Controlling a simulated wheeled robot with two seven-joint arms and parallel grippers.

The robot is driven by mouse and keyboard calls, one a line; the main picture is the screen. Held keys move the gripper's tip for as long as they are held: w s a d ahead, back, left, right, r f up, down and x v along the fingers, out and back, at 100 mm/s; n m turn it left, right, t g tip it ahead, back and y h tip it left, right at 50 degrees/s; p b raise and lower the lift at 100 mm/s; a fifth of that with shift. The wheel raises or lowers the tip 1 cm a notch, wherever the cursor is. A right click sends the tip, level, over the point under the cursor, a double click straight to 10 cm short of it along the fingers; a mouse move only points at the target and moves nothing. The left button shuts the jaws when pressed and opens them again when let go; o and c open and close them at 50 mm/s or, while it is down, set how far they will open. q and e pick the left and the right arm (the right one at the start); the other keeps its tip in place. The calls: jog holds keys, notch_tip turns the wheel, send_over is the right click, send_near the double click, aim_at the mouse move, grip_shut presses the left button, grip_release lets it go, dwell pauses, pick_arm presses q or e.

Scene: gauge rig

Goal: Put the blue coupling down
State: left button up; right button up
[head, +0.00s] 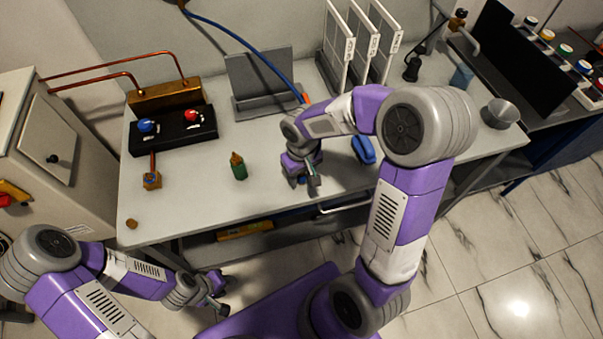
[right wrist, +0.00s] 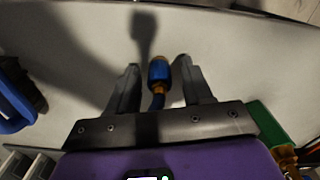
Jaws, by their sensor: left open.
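The blue coupling (right wrist: 159,72), a short blue piece with brass-coloured ends, sits between the fingertips of my right gripper (right wrist: 158,82) in the right wrist view. Both fingers stand apart from it, with a gap on each side. In the head view my right gripper (head: 305,181) is low over the front middle of the grey table (head: 205,205), and the coupling is mostly hidden there. I cannot tell whether it touches the tabletop. My left gripper (head: 218,298) is open and empty, in front of the table and below its edge.
A green piece with a brass tip (head: 238,167) stands left of my right gripper. A blue object (head: 363,149) lies to the right. A black block with blue and red knobs (head: 173,129) is at the left; a grey stand (head: 263,82) and white panels (head: 360,45) are behind. The table's front left is mostly clear.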

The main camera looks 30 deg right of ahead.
jog(key=shift+r, duration=0.1)
jog(key=shift+r+p, duration=0.3)
notch_tip(320, 180, up, 12)
jog(key=p, duration=0.3)
jog(key=shift+f, duration=0.2)
